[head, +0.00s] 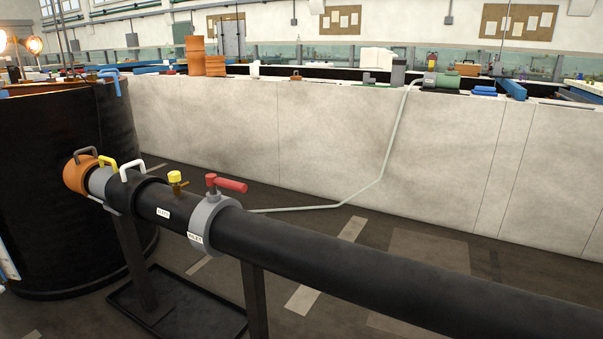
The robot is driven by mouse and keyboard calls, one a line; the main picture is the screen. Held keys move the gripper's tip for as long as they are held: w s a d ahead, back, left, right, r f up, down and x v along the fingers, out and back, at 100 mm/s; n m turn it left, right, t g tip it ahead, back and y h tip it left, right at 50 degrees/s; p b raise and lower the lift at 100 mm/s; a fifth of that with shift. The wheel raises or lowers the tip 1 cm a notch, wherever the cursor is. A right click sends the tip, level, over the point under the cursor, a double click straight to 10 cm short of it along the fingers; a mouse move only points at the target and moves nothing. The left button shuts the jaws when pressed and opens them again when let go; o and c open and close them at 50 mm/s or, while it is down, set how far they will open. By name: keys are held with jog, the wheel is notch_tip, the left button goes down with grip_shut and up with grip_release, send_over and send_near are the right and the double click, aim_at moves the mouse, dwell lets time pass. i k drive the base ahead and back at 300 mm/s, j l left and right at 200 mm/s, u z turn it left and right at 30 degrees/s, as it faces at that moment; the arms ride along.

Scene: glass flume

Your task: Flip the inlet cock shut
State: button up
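The inlet cock is a red lever (228,184) on top of a grey collar (214,221) around a thick black pipe (330,268). A white label (195,238) on the collar seems to read INLET. The lever points right and looks roughly in line with the pipe, though its exact angle is hard to tell. A smaller yellow-topped cock (175,178) stands on the pipe to the left, near a second white label (163,213). My gripper is not in view.
Grey, yellow and white handles and an orange fitting (75,177) sit at the pipe's left end, by a large dark tank (60,200). The space above the pipe looks clear.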

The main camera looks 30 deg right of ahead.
aim_at(212, 180)
jog(key=z, duration=0.5)
jog(key=i+l+u, duration=0.2)
jog(key=i+l, duration=0.2)
jog(key=l, duration=0.25)
jog(key=i+l+u, duration=0.1)
jog(key=l, duration=0.25)
jog(key=i, duration=0.1)
